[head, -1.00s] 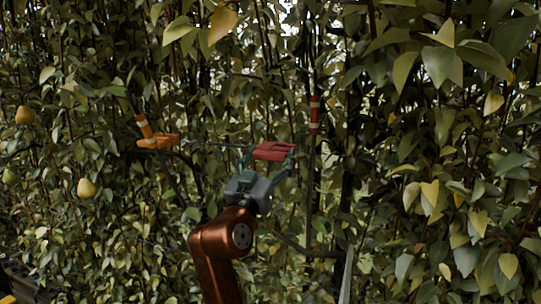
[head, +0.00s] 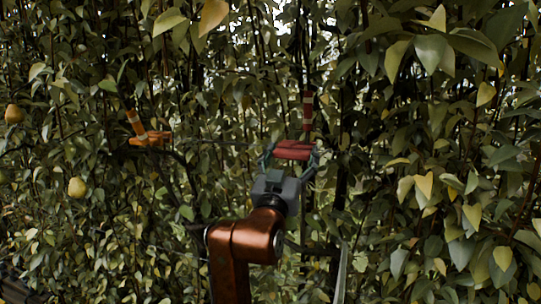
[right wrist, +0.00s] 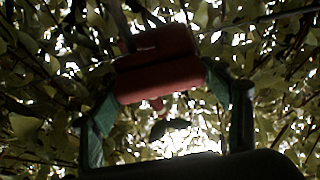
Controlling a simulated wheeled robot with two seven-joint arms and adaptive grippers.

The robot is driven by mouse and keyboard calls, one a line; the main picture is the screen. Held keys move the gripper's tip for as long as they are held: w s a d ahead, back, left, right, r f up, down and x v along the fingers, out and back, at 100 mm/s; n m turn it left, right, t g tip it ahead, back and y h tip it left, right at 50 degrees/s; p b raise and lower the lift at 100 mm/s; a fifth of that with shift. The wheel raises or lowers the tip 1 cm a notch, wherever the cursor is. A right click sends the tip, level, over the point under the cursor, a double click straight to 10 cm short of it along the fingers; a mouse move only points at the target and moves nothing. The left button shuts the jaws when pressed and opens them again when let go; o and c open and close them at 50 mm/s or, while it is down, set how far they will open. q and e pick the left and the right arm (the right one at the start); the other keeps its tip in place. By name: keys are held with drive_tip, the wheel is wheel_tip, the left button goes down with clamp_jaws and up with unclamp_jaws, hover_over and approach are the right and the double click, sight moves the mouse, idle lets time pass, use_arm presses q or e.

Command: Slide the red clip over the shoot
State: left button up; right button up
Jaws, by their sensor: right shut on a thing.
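The red clip (head: 294,152) is between the fingers of my right gripper (head: 291,156), which is shut on it. It also shows in the right wrist view (right wrist: 158,72), with a green-padded finger on either side. The shoot (head: 308,112), dark and thin with red and white bands, stands upright just above and slightly right of the clip in the head view. Its lower part is hidden behind the clip and gripper. I cannot tell whether clip and shoot touch. My left gripper is not in view.
An orange clip (head: 150,139) sits at the left by an orange-and-white banded shoot (head: 135,122). Pears (head: 77,187) hang at the far left. Dense leaves and thin branches surround my right arm on all sides.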

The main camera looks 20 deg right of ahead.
drive_tip(key=shift+s+d, duration=0.1)
drive_tip(key=shift+d, duration=0.05)
drive_tip(key=o, duration=1.6)
drive_tip(key=shift+s+d, duration=0.1)
drive_tip(key=shift+d, duration=0.05)
drive_tip(key=shift+o, duration=0.4)
drive_tip(key=shift+a, duration=0.25)
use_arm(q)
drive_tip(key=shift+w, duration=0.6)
use_arm(e)
drive_tip(key=v, duration=1.2)
